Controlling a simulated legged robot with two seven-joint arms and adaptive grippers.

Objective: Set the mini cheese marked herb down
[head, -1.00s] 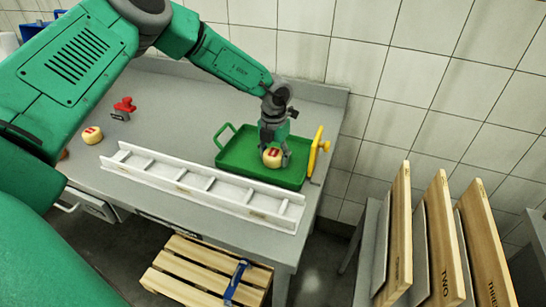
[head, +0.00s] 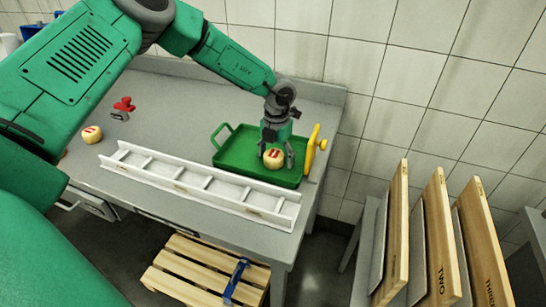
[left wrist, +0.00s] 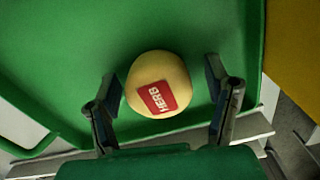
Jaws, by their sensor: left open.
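The mini cheese marked herb (head: 273,158) is a small yellowish round with a red label. It sits in the green tray (head: 230,153) on the grey table. In the left wrist view the cheese (left wrist: 158,84) shows its label reading HERB. My left gripper (head: 275,157) is over the tray with its fingers around the cheese. In the left wrist view the left gripper (left wrist: 163,112) is open, with a finger on each side and a gap to the right finger; the left finger is very close to the cheese. My right gripper is not in view.
A white divided rack (head: 200,188) lies along the table's front. Another small cheese (head: 92,134) and a red-topped object (head: 123,105) are at the left. A yellow object (head: 313,148) stands at the tray's right edge. Upright wooden boards (head: 437,240) stand at the right.

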